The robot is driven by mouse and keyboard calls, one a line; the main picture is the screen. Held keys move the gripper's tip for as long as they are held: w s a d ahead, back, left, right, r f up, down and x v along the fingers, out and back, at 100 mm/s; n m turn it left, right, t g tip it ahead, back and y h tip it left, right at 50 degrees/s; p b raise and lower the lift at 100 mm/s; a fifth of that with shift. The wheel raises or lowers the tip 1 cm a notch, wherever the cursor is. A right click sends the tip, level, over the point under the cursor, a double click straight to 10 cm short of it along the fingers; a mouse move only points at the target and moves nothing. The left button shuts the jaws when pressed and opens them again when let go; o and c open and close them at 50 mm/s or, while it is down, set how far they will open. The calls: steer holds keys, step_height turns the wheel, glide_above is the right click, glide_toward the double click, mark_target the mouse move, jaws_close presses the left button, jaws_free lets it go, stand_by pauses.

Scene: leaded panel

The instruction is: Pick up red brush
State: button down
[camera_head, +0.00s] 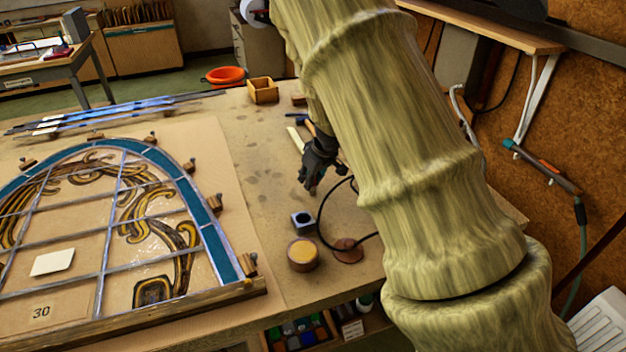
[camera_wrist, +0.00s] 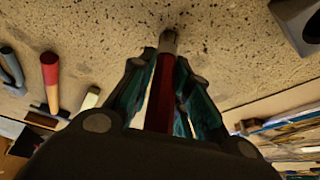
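The red brush (camera_wrist: 164,88) shows in the wrist view, with a dark red handle and a grey metal end pointing away from the wrist. My gripper (camera_wrist: 167,62) has its two fingers close on either side of the brush, and the fingertips appear to press on it. The gripper's black body hides the near end of the handle. In the head view my gripper (camera_head: 311,180) is low over the bench, right of the leaded panel, and the brush cannot be made out there.
A red-handled tool (camera_wrist: 50,72) and a dark-handled tool (camera_wrist: 12,68) lie left in the wrist view. The leaded panel (camera_head: 100,225) fills the left.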

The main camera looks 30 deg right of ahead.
steer(key=shift+r, duration=0.15)
steer(key=shift+r, duration=0.25)
step_height(320, 180, up, 3)
steer(key=shift+f, duration=0.1)
steer(key=s+a+b, duration=0.1)
steer(key=s+a, duration=0.1)
steer(key=s, duration=0.5)
steer(key=s+a+r+b, duration=0.1)
steer(key=s+a, duration=0.1)
steer(key=s, duration=0.6)
steer(key=shift+s+a+r+b, duration=0.25)
steer(key=shift+r+b, duration=0.05)
steer(key=shift+b, duration=0.1)
